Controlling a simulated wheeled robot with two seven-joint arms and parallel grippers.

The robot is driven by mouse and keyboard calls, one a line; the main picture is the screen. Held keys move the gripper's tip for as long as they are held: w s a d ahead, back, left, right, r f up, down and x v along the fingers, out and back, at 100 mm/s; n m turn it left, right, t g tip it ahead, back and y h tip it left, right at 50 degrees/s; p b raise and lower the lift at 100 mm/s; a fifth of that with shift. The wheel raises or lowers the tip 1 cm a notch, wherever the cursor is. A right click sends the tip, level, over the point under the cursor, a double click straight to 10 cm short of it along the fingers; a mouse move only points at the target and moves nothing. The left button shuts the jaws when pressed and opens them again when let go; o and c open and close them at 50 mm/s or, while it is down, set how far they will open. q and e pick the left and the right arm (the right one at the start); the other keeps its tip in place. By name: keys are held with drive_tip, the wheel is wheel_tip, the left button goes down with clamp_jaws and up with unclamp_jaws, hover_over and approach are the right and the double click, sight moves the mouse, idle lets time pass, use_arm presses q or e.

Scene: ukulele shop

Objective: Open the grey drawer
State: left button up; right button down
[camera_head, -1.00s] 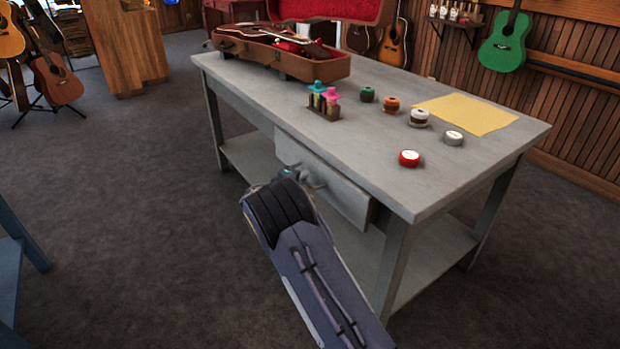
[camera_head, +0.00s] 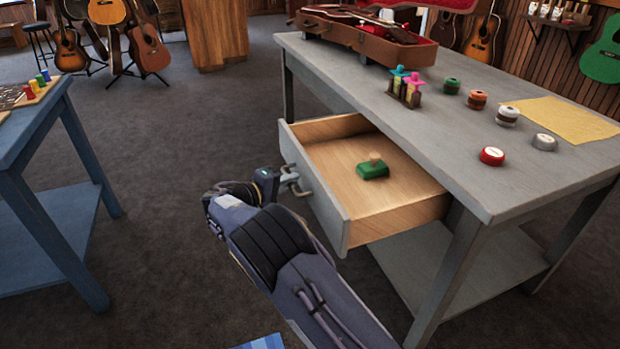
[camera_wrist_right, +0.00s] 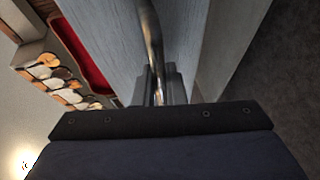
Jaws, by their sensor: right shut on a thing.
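The grey drawer (camera_head: 318,195) stands pulled out from the grey table, its wooden inside showing. A green block with a wooden knob (camera_head: 372,169) lies in it. My right gripper (camera_head: 290,180) is at the drawer's front, shut on the metal handle (camera_head: 303,186). In the right wrist view the handle (camera_wrist_right: 152,35) runs down between the fingers (camera_wrist_right: 160,88), beside the grey drawer front. My left gripper is not in view.
The grey table (camera_head: 450,145) carries an open instrument case (camera_head: 370,38), small bottles in a rack (camera_head: 404,90), several round tins and a yellow cloth (camera_head: 565,118). A blue table (camera_head: 45,200) stands at left. Dark floor is free between the tables.

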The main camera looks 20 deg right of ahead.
drive_tip(key=shift+s+a+f, duration=0.1)
drive_tip(key=shift+s+a, duration=0.05)
drive_tip(key=shift+a, duration=1.15)
drive_tip(key=c, duration=1.5)
unclamp_jaws()
drive_tip(key=shift+a, duration=0.1)
drive_tip(key=p+v, duration=0.1)
drive_tip(key=v, duration=0.6)
drive_tip(key=shift+s+a, duration=0.2)
drive_tip(key=shift+a, duration=0.05)
